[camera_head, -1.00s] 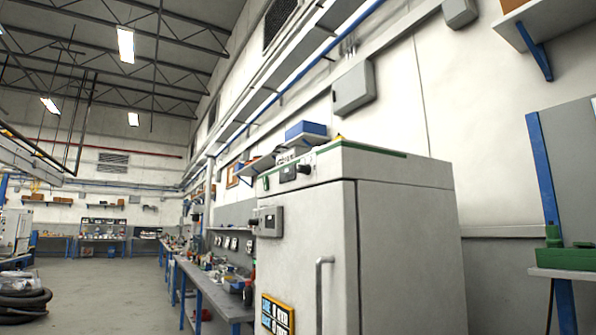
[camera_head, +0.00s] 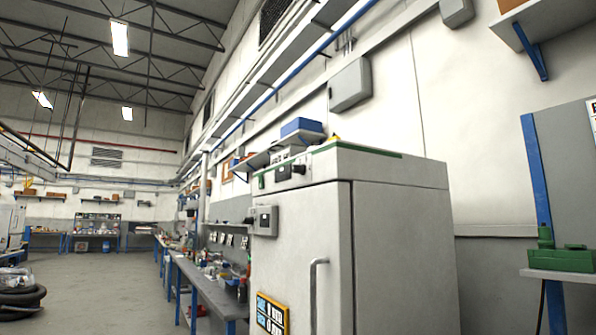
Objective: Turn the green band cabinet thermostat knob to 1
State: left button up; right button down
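The tall grey cabinet (camera_head: 302,235) with a green band (camera_head: 372,151) along its top edge stands right of centre. A dark thermostat knob (camera_head: 298,169) sits beside a small dark panel (camera_head: 283,173) on the upper front. The knob is small and seen at a slant, so its setting cannot be read. A grey control box (camera_head: 265,220) is fixed at the door's left edge. A vertical handle (camera_head: 314,295) is on the door. Neither of my grippers is in view.
A long workbench (camera_head: 203,287) with clutter runs along the wall left of the cabinet. Black coiled hoses (camera_head: 20,302) lie at far left. The floor (camera_head: 100,290) between is open.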

aim_at(300, 169)
jog(key=k, duration=0.6)
jog(key=u, duration=0.35)
jog(key=i, duration=1.5)
jog(key=z, duration=1)
